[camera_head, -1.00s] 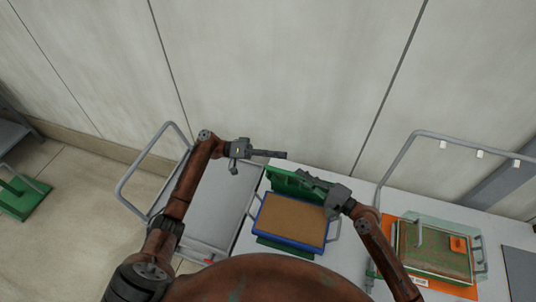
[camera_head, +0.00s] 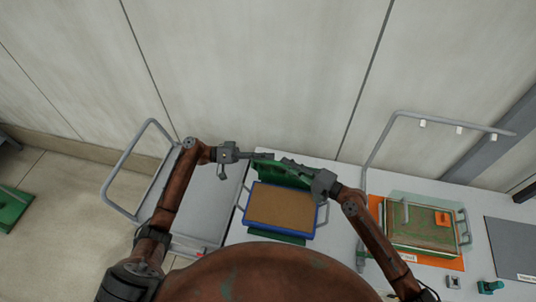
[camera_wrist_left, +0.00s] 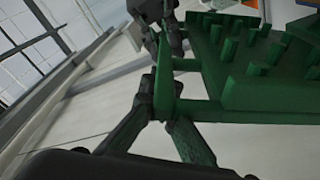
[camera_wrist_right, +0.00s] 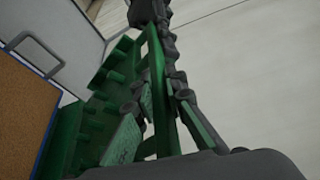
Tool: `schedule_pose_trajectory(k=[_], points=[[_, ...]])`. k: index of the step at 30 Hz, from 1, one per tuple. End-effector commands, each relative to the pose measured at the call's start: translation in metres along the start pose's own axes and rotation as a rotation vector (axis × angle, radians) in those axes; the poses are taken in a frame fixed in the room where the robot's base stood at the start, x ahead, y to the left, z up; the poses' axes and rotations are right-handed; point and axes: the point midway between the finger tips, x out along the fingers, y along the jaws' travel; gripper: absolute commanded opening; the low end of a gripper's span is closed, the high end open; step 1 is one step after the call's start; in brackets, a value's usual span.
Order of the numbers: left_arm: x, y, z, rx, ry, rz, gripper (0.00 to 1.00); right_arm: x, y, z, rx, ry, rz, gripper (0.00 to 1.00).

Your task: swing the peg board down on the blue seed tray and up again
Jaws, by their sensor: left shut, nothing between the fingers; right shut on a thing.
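The green peg board (camera_head: 284,174) stands raised at the back edge of the blue seed tray (camera_head: 280,232), which is filled with brown soil. Its pegs show in the left wrist view (camera_wrist_left: 275,55) and the right wrist view (camera_wrist_right: 95,110). My right gripper (camera_head: 290,164) is shut on the board's green bar, which runs between its fingers in the right wrist view (camera_wrist_right: 158,105). My left gripper (camera_head: 266,156) is shut and empty at the board's upper left end. In the left wrist view its fingers (camera_wrist_left: 165,110) are close to the green bar; contact is unclear.
A grey cart top (camera_head: 205,195) with a tubular handle (camera_head: 112,180) is at the left. At the right, an orange mat (camera_head: 440,263) carries another tray under a clear cover. A tubular frame (camera_head: 375,155) rises beside it. A wall is behind.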

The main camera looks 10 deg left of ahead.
Motion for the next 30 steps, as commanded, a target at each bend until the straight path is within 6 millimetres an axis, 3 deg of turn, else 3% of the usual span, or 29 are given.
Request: schedule_pose_trajectory(k=[2, 8, 9, 12, 25, 30], points=[[0.000, 0.002, 0.013, 0.015, -0.011, 0.008, 0.00, 0.001, -0.003, -0.003, -0.003, 0.006, -0.006, 0.00], [0.001, 0.001, 0.017, 0.015, -0.018, 0.010, 0.00, 0.000, -0.006, -0.006, -0.007, 0.011, -0.011, 0.00], [0.001, 0.001, 0.018, 0.014, -0.018, 0.009, 0.00, 0.000, -0.006, -0.006, -0.007, 0.012, -0.012, 0.12], [0.001, 0.001, 0.018, 0.014, -0.020, 0.010, 0.00, 0.000, -0.007, -0.006, -0.008, 0.013, -0.013, 0.19], [0.000, 0.000, 0.016, 0.015, -0.017, 0.006, 0.00, -0.002, -0.007, -0.006, -0.008, 0.012, -0.012, 0.19], [0.000, 0.000, 0.015, 0.017, -0.015, 0.006, 0.00, -0.017, -0.005, -0.006, -0.008, 0.014, -0.009, 0.19]])
